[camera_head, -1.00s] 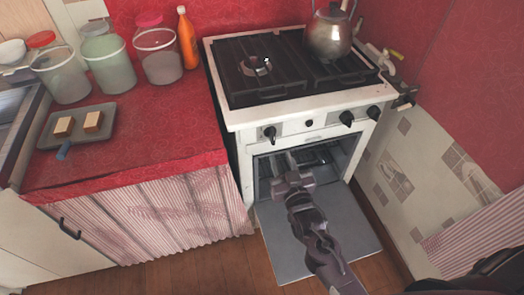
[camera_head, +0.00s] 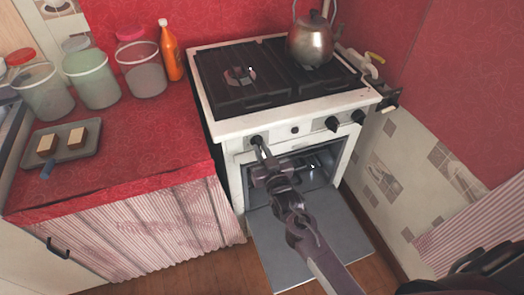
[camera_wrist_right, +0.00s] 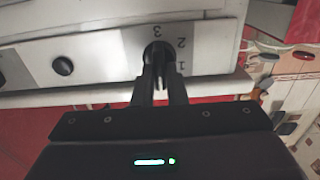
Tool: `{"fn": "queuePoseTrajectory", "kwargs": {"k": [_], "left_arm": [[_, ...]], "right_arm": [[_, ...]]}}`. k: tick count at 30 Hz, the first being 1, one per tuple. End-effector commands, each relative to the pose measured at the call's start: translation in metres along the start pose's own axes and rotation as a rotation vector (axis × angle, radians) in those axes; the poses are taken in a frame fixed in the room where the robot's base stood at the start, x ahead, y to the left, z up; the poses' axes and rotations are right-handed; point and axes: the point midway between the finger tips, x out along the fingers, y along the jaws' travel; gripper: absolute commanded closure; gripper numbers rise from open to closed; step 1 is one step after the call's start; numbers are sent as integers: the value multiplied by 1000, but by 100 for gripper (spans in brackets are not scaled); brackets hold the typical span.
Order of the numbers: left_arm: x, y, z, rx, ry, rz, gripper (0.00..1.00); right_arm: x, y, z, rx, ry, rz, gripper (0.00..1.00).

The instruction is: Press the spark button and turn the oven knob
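The white stove (camera_head: 290,115) has a black knob (camera_head: 257,141) at the left of its front panel, marked 1, 2, 3 in the right wrist view (camera_wrist_right: 158,50). The small round black button (camera_head: 295,130) is right of this knob in the head view; it also shows in the wrist view (camera_wrist_right: 63,66). My right gripper (camera_head: 262,150) is at the left knob, its narrow fingers (camera_wrist_right: 159,72) close together and overlapping it. Whether they grip it cannot be told. My left gripper is not in view.
The oven door (camera_head: 310,245) hangs open below the panel. Two more knobs (camera_head: 332,124) are on the panel's right. A kettle (camera_head: 310,42) stands on the hob. Jars (camera_head: 95,80), an orange bottle (camera_head: 171,55) and a tray (camera_head: 85,150) are on the red counter at left.

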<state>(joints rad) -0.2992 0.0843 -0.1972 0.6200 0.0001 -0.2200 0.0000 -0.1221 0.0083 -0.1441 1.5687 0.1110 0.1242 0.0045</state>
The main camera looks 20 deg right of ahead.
Motion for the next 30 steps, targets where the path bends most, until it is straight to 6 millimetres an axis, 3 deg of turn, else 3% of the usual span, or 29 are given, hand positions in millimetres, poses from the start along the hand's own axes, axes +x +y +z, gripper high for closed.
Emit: {"fn": "queuePoseTrajectory", "kwargs": {"k": [3, 16, 30], "left_arm": [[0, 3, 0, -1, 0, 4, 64], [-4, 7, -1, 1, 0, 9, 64], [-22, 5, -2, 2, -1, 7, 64]], "right_arm": [[0, 0, 0, 0, 0, 0, 100], [0, 0, -1, -65, 1, -2, 100], [0, -2, -2, -445, 0, -1, 100]]}}
